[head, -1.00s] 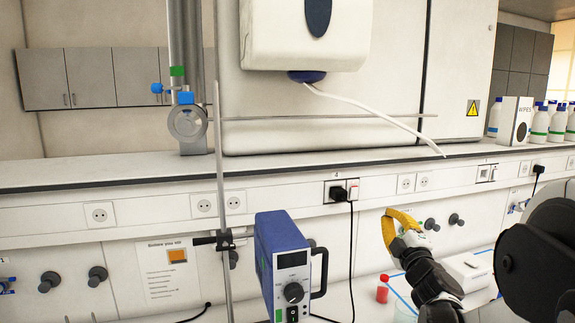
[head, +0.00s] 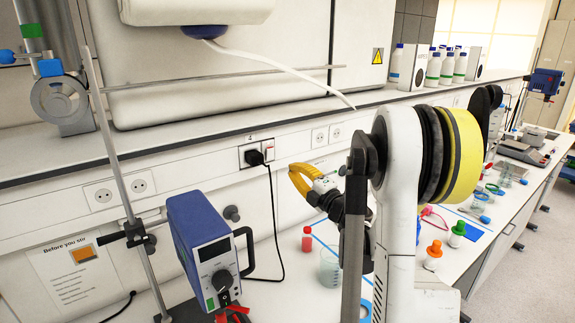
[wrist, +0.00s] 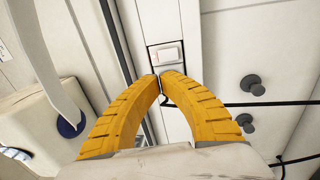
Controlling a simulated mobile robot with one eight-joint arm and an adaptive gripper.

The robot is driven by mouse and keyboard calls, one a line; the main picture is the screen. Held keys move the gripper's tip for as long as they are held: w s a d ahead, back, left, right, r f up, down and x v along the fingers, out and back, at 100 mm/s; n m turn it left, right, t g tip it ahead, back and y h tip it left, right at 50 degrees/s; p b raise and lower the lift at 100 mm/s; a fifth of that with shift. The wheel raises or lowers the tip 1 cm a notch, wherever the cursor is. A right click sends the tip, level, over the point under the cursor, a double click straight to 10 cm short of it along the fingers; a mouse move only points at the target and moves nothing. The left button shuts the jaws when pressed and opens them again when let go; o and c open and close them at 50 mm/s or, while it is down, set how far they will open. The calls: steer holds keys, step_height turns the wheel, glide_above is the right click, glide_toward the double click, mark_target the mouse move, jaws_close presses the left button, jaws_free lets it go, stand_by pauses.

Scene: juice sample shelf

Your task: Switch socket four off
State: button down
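Socket four (head: 252,157) is on the wall rail under a small "4" label, with a black plug (head: 255,158) in it. Its small switch (head: 268,148), white with a reddish edge, is right of the plug. The wrist view shows a pale rocker switch (wrist: 167,55) in a dark frame, just beyond my fingertips. My gripper (head: 291,173) has yellow fingers, lower right of the switch in the head view. In the wrist view the fingertips (wrist: 160,77) meet with nothing visible between them. The fingers hide most of the plug there. I cannot tell whether they touch the switch.
A black cable (head: 273,215) hangs from the plug. A red-capped bottle (head: 307,240) and a beaker (head: 329,268) are on the bench below. Grey knobs (wrist: 252,85) protrude from the wall.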

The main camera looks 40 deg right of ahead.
mark_target(270, 149)
steer(key=w, duration=0.4)
steer(key=w+r, duration=0.1)
steer(key=w, duration=0.7)
steer(key=shift+w+d+r, duration=0.1)
steer(key=shift+d+r, duration=0.25)
steer(key=shift+w+r+b, duration=0.1)
steer(key=shift+w+b, duration=0.2)
steer(key=shift+w, duration=0.2)
steer(key=shift+r, duration=0.1)
steer(key=shift+s+a, duration=0.1)
